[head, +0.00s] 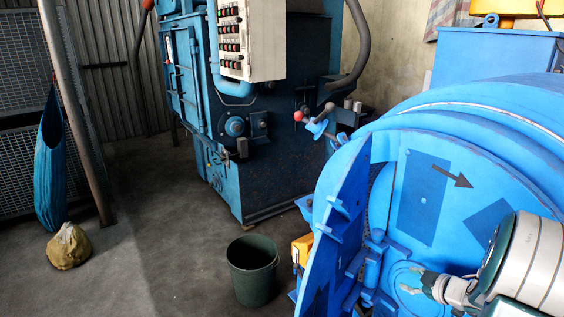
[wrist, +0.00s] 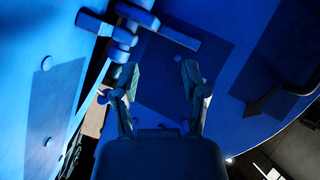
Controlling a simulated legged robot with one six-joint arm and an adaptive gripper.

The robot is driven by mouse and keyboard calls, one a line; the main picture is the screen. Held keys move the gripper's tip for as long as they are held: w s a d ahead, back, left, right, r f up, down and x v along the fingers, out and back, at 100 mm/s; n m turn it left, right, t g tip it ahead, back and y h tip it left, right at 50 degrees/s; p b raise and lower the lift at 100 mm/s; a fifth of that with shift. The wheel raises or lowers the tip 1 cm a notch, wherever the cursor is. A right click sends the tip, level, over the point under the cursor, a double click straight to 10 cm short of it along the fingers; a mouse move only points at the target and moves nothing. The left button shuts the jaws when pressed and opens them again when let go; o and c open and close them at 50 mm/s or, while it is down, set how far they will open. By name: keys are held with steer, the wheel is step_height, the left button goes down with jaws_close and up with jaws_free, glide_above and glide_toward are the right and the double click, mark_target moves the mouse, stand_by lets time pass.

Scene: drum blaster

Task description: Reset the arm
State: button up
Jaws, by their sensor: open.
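My gripper (head: 416,281) is at the lower right of the head view, in front of the blue drum machine (head: 478,125). In the wrist view my gripper (wrist: 159,82) has its two fingers spread apart with nothing between them. Beyond the fingers is a dark blue square patch (wrist: 165,85) on the machine's blue face. The gap between the fingertips and that face is hard to judge. My arm's white and green link fills the lower right corner of the head view and hides part of the machine.
The open blue door (head: 340,215) stands left of my gripper. A dark green bucket (head: 252,272) is on the floor beside it. A blue machine with a control box (head: 250,38) stands behind. A yellowish sack (head: 70,247) lies at left. The floor between is clear.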

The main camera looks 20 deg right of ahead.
steer(key=w+a+r+m+h, duration=0.2)
steer(key=w+a+r+h, duration=0.3)
steer(key=r, duration=0.5)
steer(key=s+a+r+m+g+h, duration=0.2)
steer(key=s+a+r+m+h, duration=0.15)
steer(key=a+r, duration=0.4)
steer(key=s+a+m+g+y, duration=0.1)
steer(key=s+a+g+y, duration=0.1)
steer(key=s+a, duration=0.6)
steer(key=s+a+f+m+g+y, duration=0.1)
steer(key=s+a+y, duration=0.3)
steer(key=s+a, duration=0.5)
steer(key=a+g, duration=0.1)
steer(key=a, duration=0.3)
steer(key=shift+a+f+m, duration=0.2)
steer(key=shift+a+m, duration=0.15)
steer(key=shift+a, duration=0.05)
steer(key=shift+y, duration=0.25)
